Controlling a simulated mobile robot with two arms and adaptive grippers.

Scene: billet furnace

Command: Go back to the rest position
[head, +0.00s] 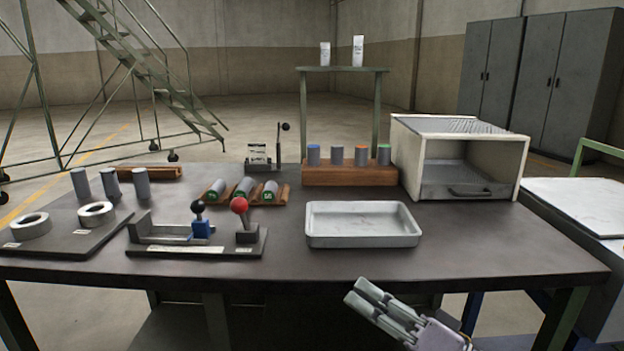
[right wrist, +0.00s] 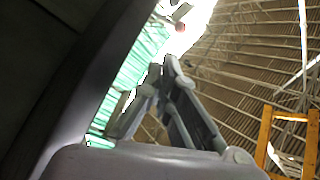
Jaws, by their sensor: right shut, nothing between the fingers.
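My right gripper (head: 366,298) shows at the bottom of the head view, in front of the table's front edge and to the right of its middle. Its fingers are together with nothing between them. The right wrist view shows the same gripper (right wrist: 168,68) with its fingertips meeting, pointing up toward the roof beams. My left gripper does not show in the head view. The dark table (head: 480,245) spreads in front of me. It carries a white tray (head: 362,240), a furnace box (head: 405,150) with an open front, and a lever fixture with a red knob (head: 239,205).
Grey cylinders (head: 111,184) and two rings (head: 96,213) stand at the left. Cylinders lie in a wooden rack (head: 213,197); capped ones stand in a wooden block (head: 350,173). A white-topped bench (head: 585,205) is at the right. The table's front right is clear.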

